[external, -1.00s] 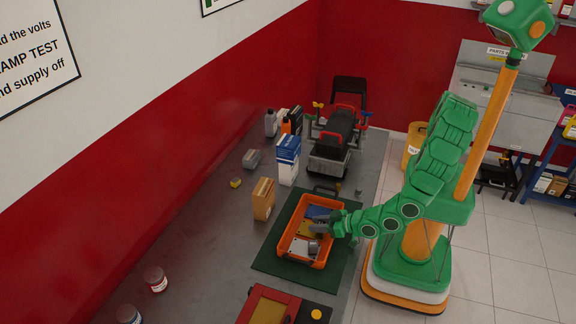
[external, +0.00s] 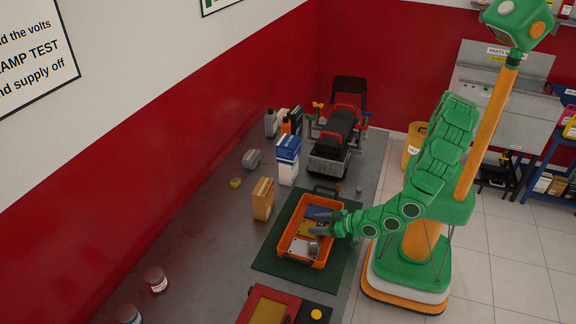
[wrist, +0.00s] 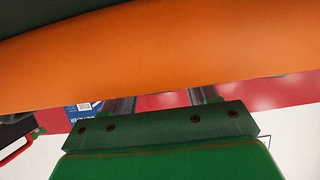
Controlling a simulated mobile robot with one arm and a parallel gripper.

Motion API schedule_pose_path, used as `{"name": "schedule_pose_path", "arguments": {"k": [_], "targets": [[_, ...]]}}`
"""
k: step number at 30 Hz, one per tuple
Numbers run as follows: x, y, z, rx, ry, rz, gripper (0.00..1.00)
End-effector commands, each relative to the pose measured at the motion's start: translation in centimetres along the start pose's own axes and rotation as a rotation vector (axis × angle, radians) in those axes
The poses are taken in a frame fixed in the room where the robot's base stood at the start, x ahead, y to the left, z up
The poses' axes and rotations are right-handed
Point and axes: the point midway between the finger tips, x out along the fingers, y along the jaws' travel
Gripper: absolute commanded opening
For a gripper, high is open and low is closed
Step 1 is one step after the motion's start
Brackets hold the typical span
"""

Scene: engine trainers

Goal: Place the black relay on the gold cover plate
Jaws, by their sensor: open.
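The orange tray (external: 287,250) stands on the green mat (external: 265,262). In it lie a gold cover plate (external: 303,229), a blue plate (external: 318,211) at the far end and a pale plate (external: 298,247) at the near end. A small dark grey block (external: 313,247), perhaps the black relay, sits on or by the pale plate; its exact contact is unclear. My gripper (external: 318,223) is open over the tray's right part, fingers apart, with nothing seen between them. In the wrist view an orange surface, probably the tray wall, hides the fingertips.
A brown box (external: 263,199) and a blue-and-white box (external: 287,160) stand left of and beyond the tray. A red-framed panel (external: 268,308) is at the near end. An engine trainer (external: 332,150) is at the far end. The bench's left part is mostly clear.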

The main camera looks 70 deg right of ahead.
Motion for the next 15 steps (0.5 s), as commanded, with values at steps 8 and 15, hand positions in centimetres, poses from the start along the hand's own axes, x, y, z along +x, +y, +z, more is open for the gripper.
{"name": "schedule_pose_path", "arguments": {"k": [8,15], "targets": [[-3.0,-0.1,0.2,-0.001,-0.003,-0.003,0.59],[-5.7,-0.1,0.1,-0.001,0.000,-0.002,0.59]]}}
